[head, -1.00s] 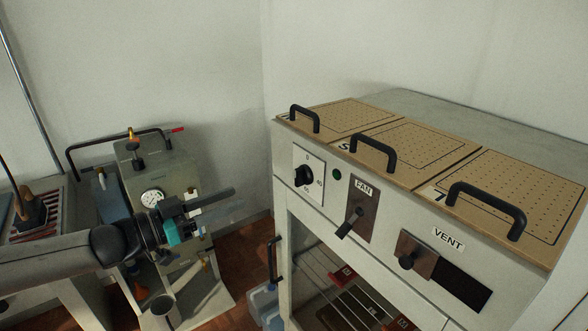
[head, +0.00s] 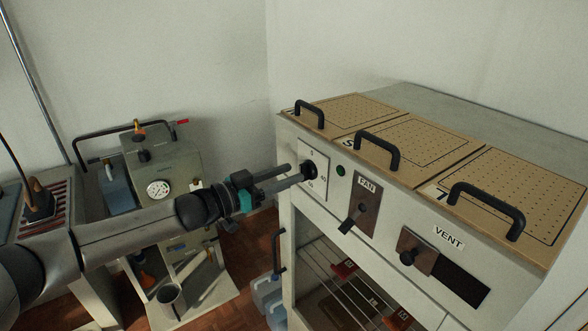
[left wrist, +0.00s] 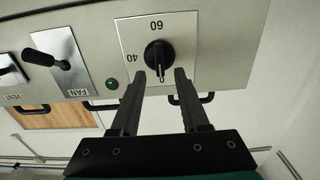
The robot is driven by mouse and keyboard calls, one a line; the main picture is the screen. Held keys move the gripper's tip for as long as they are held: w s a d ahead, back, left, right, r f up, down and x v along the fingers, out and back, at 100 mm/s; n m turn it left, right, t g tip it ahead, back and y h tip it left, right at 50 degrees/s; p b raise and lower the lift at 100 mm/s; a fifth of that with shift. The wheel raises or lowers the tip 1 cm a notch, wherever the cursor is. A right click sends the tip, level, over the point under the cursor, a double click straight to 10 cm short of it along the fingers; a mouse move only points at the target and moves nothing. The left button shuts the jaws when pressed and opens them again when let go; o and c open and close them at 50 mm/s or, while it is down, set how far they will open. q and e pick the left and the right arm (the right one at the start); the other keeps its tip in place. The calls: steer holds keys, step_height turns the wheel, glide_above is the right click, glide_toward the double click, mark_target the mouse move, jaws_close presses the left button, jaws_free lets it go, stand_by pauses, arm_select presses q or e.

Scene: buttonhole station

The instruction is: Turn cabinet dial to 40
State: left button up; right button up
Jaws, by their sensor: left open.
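The cabinet dial (head: 309,171) is a round black knob on a white plate on the cabinet's front. In the left wrist view, which shows the plate upside down, the dial (left wrist: 159,56) has 60 above it and 40 to its left. Its pale pointer line is directed downward in that view, away from 60. My left gripper (head: 294,172) is open and empty, with its fingertips close to the dial. In the left wrist view the fingertips (left wrist: 160,74) lie either side of the pointer end; I cannot tell if they touch. My right gripper is out of view.
A green lamp (head: 340,170), the FAN switch (head: 361,208) and the VENT lever (head: 408,257) sit right of the dial. Black handles (head: 310,113) stand on the tan top panels. A gauge machine (head: 160,160) stands behind my left arm.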

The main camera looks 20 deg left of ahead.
mark_target(306, 171)
arm_select(q)
steer(key=shift+x, duration=1.2)
jaws_close()
